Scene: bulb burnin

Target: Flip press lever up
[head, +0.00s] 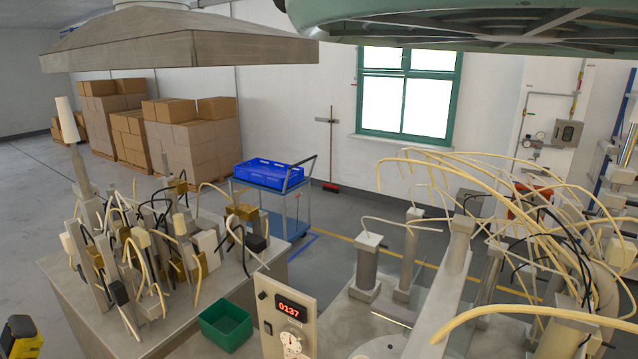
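No part is clearly marked as the press lever. A pale tapered handle (67,120) stands nearly upright, leaning slightly left, on a rod at the back left of the left metal bench (160,325). I cannot tell whether it is the press lever. My gripper is not in view.
The left bench carries a crowd of posts, clamps and wires (150,245) and a green bin (226,325). A control box (288,318) reads 0137. Cables arch over the right machine (430,270). A hood (185,45) hangs above. A blue crate (268,174) sits on a trolley behind.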

